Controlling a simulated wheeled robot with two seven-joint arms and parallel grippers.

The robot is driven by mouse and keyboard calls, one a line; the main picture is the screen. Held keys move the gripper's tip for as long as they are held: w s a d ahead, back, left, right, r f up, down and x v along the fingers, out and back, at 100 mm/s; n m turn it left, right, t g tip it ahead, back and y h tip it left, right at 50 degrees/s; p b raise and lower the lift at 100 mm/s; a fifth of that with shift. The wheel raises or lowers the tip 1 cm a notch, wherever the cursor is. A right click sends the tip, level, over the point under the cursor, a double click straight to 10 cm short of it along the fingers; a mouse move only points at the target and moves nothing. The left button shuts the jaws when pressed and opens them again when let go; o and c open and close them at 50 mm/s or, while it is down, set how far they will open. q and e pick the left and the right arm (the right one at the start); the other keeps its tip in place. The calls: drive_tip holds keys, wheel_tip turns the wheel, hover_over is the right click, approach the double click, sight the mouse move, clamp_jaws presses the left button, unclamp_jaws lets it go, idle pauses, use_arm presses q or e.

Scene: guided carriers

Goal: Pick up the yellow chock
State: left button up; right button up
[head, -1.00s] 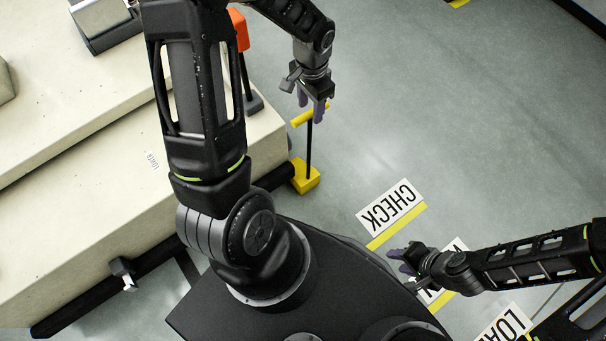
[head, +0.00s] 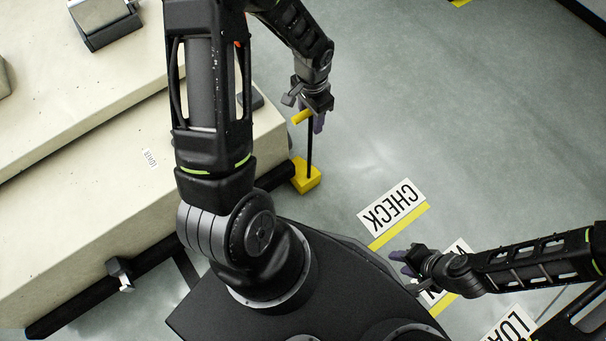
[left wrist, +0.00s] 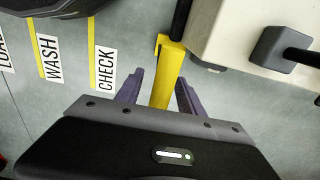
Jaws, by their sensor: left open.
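The yellow chock (head: 305,177) stands on the floor against the pale platform's edge. A black rod rises from its block to a yellow crossbar handle (head: 302,117). My left gripper (head: 310,117) is at the handle, open, and partly hides it. In the left wrist view, the yellow handle (left wrist: 166,88) shows between the two purple fingers of my left gripper (left wrist: 159,92), with gaps on both sides. My right gripper (head: 403,263) is away to the lower right, above the floor markings; its jaw gap is unclear.
The pale stepped platform (head: 75,245) fills the left, with a dark rail along its lower edge. A floor sign reading CHECK (head: 391,206) lies to the right of the chock.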

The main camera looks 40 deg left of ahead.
use_arm(q)
drive_tip(key=shift+c, duration=0.3)
clamp_jaws()
idle(0.5)
idle(0.8)
drive_tip(key=shift+w+r, duration=0.1)
